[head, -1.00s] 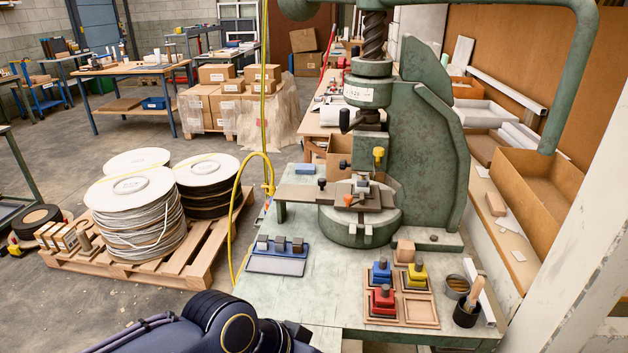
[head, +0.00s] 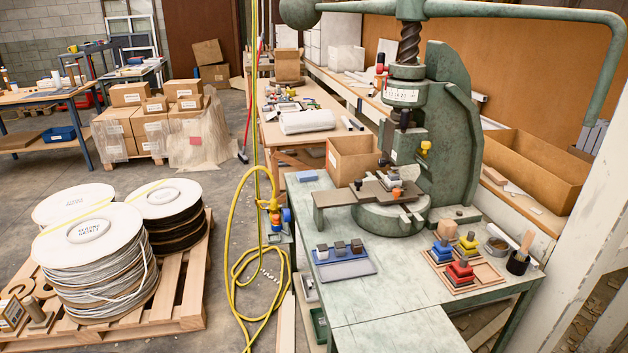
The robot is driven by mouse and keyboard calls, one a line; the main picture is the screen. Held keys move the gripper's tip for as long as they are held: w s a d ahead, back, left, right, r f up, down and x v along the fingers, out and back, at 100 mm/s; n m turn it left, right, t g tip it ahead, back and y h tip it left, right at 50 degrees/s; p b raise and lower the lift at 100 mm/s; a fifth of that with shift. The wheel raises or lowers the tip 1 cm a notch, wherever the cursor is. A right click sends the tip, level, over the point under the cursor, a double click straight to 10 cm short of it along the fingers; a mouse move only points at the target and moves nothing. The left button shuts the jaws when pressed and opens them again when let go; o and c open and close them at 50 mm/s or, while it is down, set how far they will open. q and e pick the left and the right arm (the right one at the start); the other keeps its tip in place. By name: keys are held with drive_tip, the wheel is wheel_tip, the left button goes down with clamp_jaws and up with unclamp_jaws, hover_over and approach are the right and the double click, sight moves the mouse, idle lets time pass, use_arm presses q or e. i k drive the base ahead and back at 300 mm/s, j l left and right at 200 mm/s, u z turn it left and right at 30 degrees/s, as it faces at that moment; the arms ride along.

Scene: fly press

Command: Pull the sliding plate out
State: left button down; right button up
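The green fly press (head: 450,135) stands at the back of the pale green bench. Its screw and ram are above a round base (head: 392,216). The sliding plate (head: 335,197) is a flat grey-brown bar lying across the base and reaching out to the left, with a dark knob (head: 358,185) on it. A small block with an orange part (head: 396,192) sits on the plate under the ram. Neither of my grippers is in the head view.
A blue tray with grey blocks (head: 343,267) lies left on the bench. A wooden tray (head: 486,272) holds red, blue and yellow fixtures. A brush pot (head: 518,263) stands at the right edge. The bench front (head: 400,332) is clear. Yellow hose (head: 233,245) hangs left.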

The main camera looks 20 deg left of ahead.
sight(370, 190)
drive_tip(key=j, duration=0.55)
drive_tip(key=i+j+u, duration=0.1)
drive_tip(key=j, duration=0.45)
drive_tip(key=i+j+u, duration=0.1)
drive_tip(key=j, duration=0.45)
drive_tip(key=i+j, duration=0.2)
drive_tip(key=i, duration=0.3)
drive_tip(key=i+j+u, duration=0.15)
drive_tip(key=i, duration=0.3)
drive_tip(key=i+l, duration=0.35)
drive_tip(key=i, duration=0.1)
